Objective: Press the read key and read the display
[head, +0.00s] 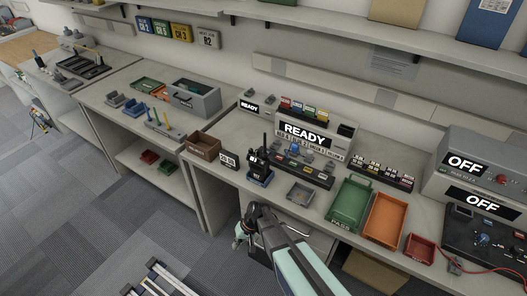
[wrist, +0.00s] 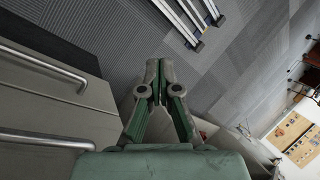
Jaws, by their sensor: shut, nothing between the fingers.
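A grey console (head: 338,147) stands on the middle bench in the head view. Its dark display (head: 304,133) shows READY in white, with a row of small labels below. A smaller unit (head: 252,107) to its left also shows READY. I cannot tell which key is the read key. My gripper (head: 239,240) is low in front of the bench, below the top and apart from the console. In the wrist view my gripper (wrist: 158,82) is shut and empty, with floor beyond it.
A dark radio (head: 259,167) stands in a holder near the bench's front edge. Green (head: 334,222), orange (head: 366,233) and red (head: 419,250) trays lie to the right. Two displays at far right read OFF. Drawer handles (wrist: 45,140) are close at left in the wrist view.

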